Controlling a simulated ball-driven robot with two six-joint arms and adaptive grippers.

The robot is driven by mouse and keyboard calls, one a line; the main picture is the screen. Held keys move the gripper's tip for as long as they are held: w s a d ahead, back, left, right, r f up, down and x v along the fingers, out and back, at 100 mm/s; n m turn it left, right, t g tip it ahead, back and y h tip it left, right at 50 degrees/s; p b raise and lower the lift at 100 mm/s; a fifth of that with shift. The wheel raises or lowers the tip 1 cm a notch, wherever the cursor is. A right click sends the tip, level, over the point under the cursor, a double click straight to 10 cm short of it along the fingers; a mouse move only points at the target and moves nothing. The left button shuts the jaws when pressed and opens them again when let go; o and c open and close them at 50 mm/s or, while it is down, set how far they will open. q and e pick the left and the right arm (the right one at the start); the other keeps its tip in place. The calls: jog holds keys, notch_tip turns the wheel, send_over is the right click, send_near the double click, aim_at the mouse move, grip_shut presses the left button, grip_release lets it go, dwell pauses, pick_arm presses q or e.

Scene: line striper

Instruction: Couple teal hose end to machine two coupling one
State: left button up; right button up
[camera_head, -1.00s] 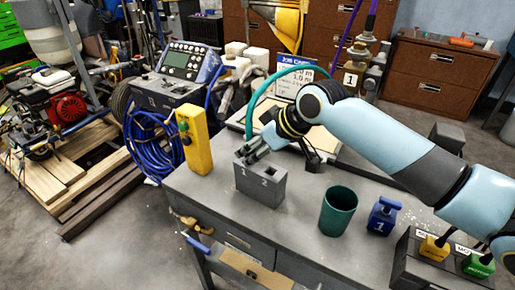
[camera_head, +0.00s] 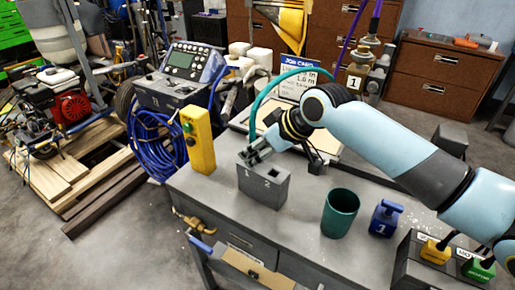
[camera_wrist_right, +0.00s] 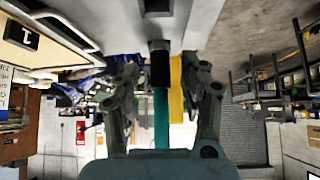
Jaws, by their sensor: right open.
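A teal hose (camera_head: 263,92) arcs from behind the table down to my right gripper. In the right wrist view the hose (camera_wrist_right: 161,125) runs between the fingers, and its black end (camera_wrist_right: 160,68) meets the edge of a grey block. My right gripper (camera_head: 258,152) is open at hole 1 of that grey block (camera_head: 262,188), marked 1 and 2. In the right wrist view both fingers (camera_wrist_right: 163,105) stand apart from the hose, one on each side. Whether the end sits in the hole is hidden. A console machine (camera_head: 166,98) stands behind. My left gripper is out of view.
A yellow button box (camera_head: 200,142) stands left of the block. A green cup (camera_head: 340,213) and a blue handled piece marked 1 (camera_head: 385,218) stand to the right. A control box (camera_head: 420,268) is at the front right. A job card (camera_head: 300,80) stands behind my arm.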

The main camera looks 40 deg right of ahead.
aim_at(255, 133)
grip_shut()
jog(key=shift+r+p, duration=0.75)
jog(key=shift+p, duration=0.2)
jog(key=shift+r+p, duration=1.9)
jog(key=shift+p, duration=0.25)
jog(key=shift+f, duration=0.1)
